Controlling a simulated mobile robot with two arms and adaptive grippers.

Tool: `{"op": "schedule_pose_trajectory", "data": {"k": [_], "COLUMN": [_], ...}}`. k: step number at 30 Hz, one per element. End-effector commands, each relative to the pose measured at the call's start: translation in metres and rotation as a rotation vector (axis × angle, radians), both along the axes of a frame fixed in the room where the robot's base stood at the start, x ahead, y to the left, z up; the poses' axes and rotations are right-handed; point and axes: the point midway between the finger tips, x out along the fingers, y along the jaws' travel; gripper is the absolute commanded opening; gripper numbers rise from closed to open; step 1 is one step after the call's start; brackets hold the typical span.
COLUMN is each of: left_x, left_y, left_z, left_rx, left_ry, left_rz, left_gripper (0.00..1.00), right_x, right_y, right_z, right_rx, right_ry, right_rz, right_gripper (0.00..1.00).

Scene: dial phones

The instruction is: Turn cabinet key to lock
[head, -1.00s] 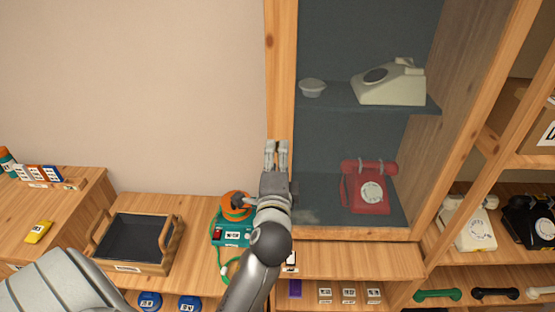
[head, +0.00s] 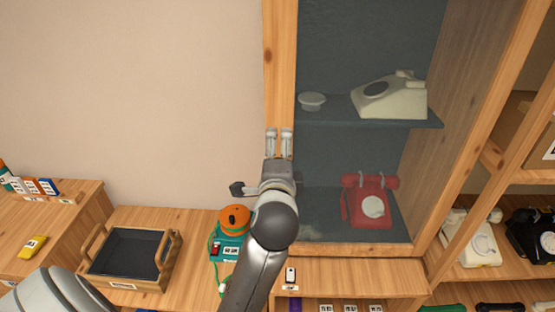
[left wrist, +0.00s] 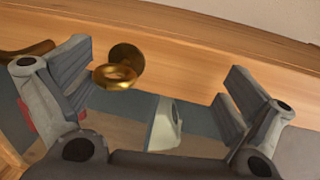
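The brass cabinet key (left wrist: 115,78) shows in the left wrist view, with its ring-shaped bow standing out from a round brass piece on the wooden door frame (left wrist: 190,40). My left gripper (left wrist: 157,78) is open, with its fingers wide apart. The key is between them in the picture, close to the left finger; I cannot tell whether they touch. In the head view the left gripper (head: 279,142) is in front of the glass cabinet's left wooden upright (head: 280,60). The key cannot be made out there. My right gripper is not in view.
Behind the glass are a cream phone (head: 392,98), a small white bowl (head: 312,101) and a red phone (head: 370,205). An orange and teal device (head: 235,222) and a dark tray (head: 128,252) are on the lower counter at left. The wall left of the cabinet is bare.

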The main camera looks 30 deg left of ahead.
Motion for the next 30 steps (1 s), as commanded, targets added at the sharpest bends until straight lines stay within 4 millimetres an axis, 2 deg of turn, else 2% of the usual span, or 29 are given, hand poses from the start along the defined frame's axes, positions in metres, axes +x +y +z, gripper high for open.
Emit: {"op": "schedule_pose_trajectory", "data": {"k": [1,2,6,7,12,24,30], "left_x": [-0.009,-0.009,-0.009,-0.001,-0.005,-0.029,-0.041], "left_y": [-0.001,-0.001,-0.001,0.000,-0.003,-0.018,-0.026], "left_z": [0.064,0.065,0.065,0.012,0.012,0.011,0.007], "left_rx": [0.047,0.047,0.047,0.002,0.001,-0.001,-0.006], "left_ry": [-0.167,-0.167,-0.167,-0.012,-0.011,-0.010,-0.002], "left_rz": [-0.019,-0.019,-0.019,0.002,0.001,0.000,0.000], "left_gripper": [0.81,0.81,0.81,0.81,0.69,0.54,0.54], "right_x": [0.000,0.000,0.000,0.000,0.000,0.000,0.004], "right_y": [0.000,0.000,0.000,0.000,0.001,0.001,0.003], "right_z": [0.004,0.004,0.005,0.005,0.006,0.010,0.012], "right_rx": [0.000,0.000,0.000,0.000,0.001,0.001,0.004], "right_ry": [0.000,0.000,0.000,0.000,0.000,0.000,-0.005], "right_rz": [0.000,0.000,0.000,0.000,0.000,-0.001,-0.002], "right_gripper": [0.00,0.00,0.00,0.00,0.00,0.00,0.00]}}
